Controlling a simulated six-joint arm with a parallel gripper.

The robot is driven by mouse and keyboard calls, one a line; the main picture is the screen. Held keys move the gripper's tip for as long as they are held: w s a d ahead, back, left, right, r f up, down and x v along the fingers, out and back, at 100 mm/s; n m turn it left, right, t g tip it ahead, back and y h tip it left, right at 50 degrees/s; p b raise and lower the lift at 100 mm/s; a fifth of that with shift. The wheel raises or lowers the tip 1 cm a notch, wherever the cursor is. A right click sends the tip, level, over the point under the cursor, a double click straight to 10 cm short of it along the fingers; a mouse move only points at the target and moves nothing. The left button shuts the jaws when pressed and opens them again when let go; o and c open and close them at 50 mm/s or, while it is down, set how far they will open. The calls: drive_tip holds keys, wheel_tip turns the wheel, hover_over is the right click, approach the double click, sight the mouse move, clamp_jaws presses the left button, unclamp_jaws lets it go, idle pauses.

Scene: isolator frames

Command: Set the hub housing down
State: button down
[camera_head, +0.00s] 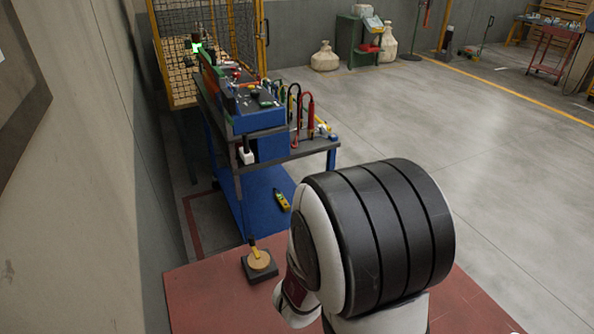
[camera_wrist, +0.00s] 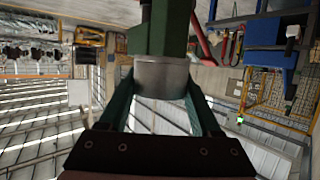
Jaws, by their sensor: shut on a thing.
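In the wrist view my gripper (camera_wrist: 161,82) has its two dark green fingers closed around a part with a short silver-grey cylinder (camera_wrist: 162,74) and a green body (camera_wrist: 168,28) beyond it. I take this part as the hub housing; its far end runs out of the picture at the top. In the head view neither the gripper nor the housing shows; my own arm hides that area. Whether the housing touches any surface cannot be told.
A red tabletop (camera_head: 205,287) lies below my arm. A black square base (camera_head: 259,268) with a round wooden disc (camera_head: 258,259) and a yellow-and-black upright piece stands on it. Beyond is a blue workbench cart (camera_head: 270,193) crowded with tools. A concrete wall runs along the left.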

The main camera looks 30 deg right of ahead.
drive_tip(key=s+d+f+m+g, duration=0.1)
drive_tip(key=d+f, duration=0.1)
drive_tip(key=d, duration=0.2)
drive_tip(key=s+d+f+h, duration=0.1)
drive_tip(key=s+d+f, duration=0.1)
drive_tip(key=d, duration=0.3)
drive_tip(key=s+d+f+m+g, duration=0.1)
drive_tip(key=d+f, duration=0.3)
drive_tip(key=d, duration=0.1)
drive_tip(key=shift+s+m+g, duration=0.3)
drive_tip(key=shift+s, duration=0.05)
drive_tip(key=shift+a, duration=0.1)
wheel_tip(320, 180, down, 10)
drive_tip(key=shift+r, duration=0.25)
drive_tip(key=shift+f, duration=0.15)
drive_tip(key=shift+c, duration=0.4)
unclamp_jaws()
drive_tip(key=shift+o, duration=0.4)
drive_tip(key=v, duration=0.7)
drive_tip(key=shift+a+f, duration=0.1)
drive_tip(key=shift+a, duration=0.2)
